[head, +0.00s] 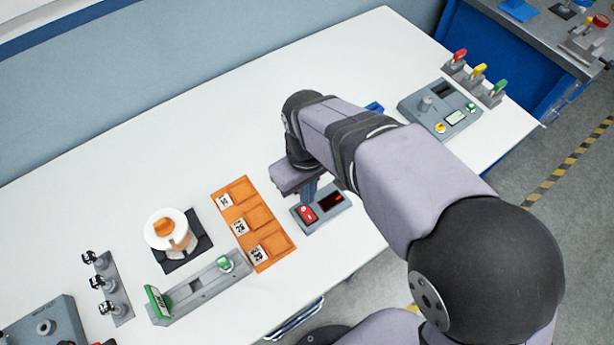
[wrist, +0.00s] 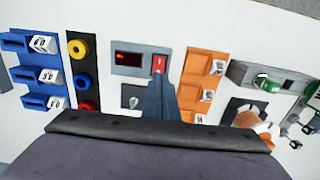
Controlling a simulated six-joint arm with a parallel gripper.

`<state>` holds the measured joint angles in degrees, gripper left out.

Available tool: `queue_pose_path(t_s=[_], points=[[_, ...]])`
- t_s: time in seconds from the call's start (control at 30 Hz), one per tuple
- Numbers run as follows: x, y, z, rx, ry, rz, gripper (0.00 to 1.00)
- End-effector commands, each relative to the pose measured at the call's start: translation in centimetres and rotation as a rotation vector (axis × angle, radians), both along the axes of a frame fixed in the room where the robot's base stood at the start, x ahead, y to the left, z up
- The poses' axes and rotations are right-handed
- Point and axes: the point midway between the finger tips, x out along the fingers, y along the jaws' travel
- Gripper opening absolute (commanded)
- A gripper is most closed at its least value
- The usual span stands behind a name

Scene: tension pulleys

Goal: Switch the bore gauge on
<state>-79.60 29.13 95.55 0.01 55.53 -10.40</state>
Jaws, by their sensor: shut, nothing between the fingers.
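A grey box (head: 324,211) with a red rocker switch (head: 307,213) and a dark display (head: 332,201) sits near the table's front edge; I take it to be the bore gauge. The display shows a small red mark. In the wrist view the red switch (wrist: 160,61) is at the right end of the box and the display (wrist: 129,58) at its left. My gripper (head: 309,200) is shut and empty, pointing down over the box beside the switch. In the wrist view its fingertips (wrist: 161,78) are at the switch's lower edge; I cannot tell whether they touch it.
An orange tray (head: 254,222) with numbered blocks stands close left of the box. Further left are a grey fixture (head: 200,290) and a white-and-orange part (head: 172,230). A grey console (head: 440,112) stands at the back right. The wrist view shows a blue rack (wrist: 38,72) and coloured rings (wrist: 82,78).

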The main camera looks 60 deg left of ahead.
Motion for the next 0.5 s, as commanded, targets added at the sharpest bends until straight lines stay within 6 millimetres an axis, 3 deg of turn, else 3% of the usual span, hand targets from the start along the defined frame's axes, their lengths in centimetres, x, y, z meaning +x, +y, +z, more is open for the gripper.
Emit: queue_pose_path(t_s=[0.3,0.5], points=[[0.0,0.1,4.8,0.003,-0.001,0.000,0.00],[0.0,0.0,6.0,0.001,0.000,0.000,0.00]])
